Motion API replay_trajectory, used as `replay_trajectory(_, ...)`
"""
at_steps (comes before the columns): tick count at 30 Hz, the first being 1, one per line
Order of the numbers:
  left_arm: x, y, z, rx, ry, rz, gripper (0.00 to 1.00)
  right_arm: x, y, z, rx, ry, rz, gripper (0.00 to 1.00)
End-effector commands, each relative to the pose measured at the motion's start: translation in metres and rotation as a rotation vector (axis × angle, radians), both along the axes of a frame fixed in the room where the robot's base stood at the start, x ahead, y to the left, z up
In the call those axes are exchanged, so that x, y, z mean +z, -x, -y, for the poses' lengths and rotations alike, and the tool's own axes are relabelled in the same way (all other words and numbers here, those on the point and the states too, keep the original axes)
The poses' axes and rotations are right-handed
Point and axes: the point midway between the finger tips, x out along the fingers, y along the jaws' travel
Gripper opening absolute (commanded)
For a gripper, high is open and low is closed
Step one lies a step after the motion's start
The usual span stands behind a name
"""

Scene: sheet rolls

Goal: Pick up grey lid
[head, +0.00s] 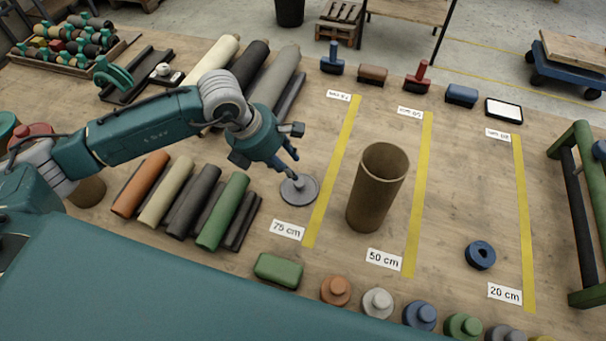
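A grey lid (304,194), a flat round disc with a small knob, lies on the wooden table just left of the 75 cm yellow line. My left gripper (291,168) comes in from the upper left, and its fingertips are at the lid's knob. The fingers partly cover the knob, so I cannot tell whether they are shut on it. The lid looks flat on the table. My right gripper is not in view. A paler grey lid (378,302) sits in the row of coloured lids along the near edge.
An open brown tube (376,190) stands upright right of the lid. Several coloured rolls (185,203) lie to the left, with longer rolls (273,78) behind. A green block (278,270) lies in front. A blue ring (480,255) lies at the right, with clear table around it.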

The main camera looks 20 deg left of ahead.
Motion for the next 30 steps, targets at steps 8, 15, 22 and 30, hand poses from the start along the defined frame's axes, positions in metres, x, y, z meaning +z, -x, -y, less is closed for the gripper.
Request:
replay_trajectory(8,-0.034,-0.009,0.011,0.000,0.000,-0.001,0.33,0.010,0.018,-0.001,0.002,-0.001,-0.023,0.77)
replay_trajectory(15,-0.056,-0.012,0.014,0.001,-0.001,-0.005,0.33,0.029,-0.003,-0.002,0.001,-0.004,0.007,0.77)
replay_trajectory(22,-0.085,-0.019,0.020,0.000,-0.001,-0.002,0.33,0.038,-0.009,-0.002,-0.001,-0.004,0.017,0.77)
replay_trajectory(30,-0.089,-0.020,0.020,-0.001,-0.001,0.000,0.31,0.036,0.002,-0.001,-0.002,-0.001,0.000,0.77)
